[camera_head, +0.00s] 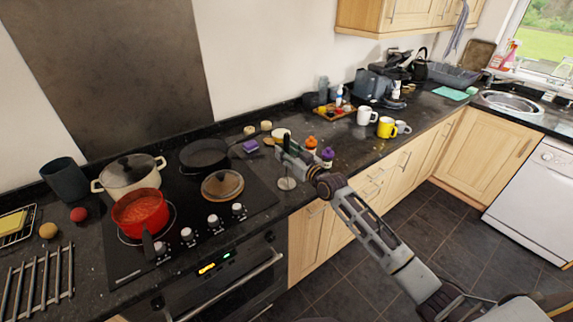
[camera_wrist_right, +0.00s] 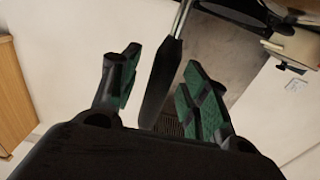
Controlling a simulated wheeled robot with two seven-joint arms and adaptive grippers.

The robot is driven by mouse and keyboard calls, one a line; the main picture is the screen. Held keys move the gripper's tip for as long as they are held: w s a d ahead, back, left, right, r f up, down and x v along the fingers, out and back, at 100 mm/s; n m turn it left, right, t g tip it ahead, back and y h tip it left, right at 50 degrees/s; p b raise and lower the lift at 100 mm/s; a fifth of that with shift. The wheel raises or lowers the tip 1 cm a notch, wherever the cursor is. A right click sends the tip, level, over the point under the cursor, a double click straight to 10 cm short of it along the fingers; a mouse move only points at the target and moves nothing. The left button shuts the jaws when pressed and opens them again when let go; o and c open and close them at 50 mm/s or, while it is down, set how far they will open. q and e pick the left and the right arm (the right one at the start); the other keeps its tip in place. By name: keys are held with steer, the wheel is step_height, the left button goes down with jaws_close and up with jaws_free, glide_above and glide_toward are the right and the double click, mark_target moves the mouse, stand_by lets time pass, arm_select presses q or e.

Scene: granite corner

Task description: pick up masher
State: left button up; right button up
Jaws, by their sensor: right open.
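The masher (camera_head: 287,183) is at the front edge of the worktop, right of the hob, with its round metal head low and a thin shaft rising toward my right gripper (camera_head: 283,150). The gripper hides its upper part in the head view. In the right wrist view a dark handle (camera_wrist_right: 160,82) with a metal shaft lies between the two green-padded fingers of my right gripper (camera_wrist_right: 155,85). The fingers are open, with visible gaps to the handle on both sides. My left gripper is not in view.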

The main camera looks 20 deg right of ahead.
steer(key=shift+w+a, duration=0.15)
steer(key=shift+w, duration=0.2)
steer(key=shift+c, duration=0.2)
jaws_close()
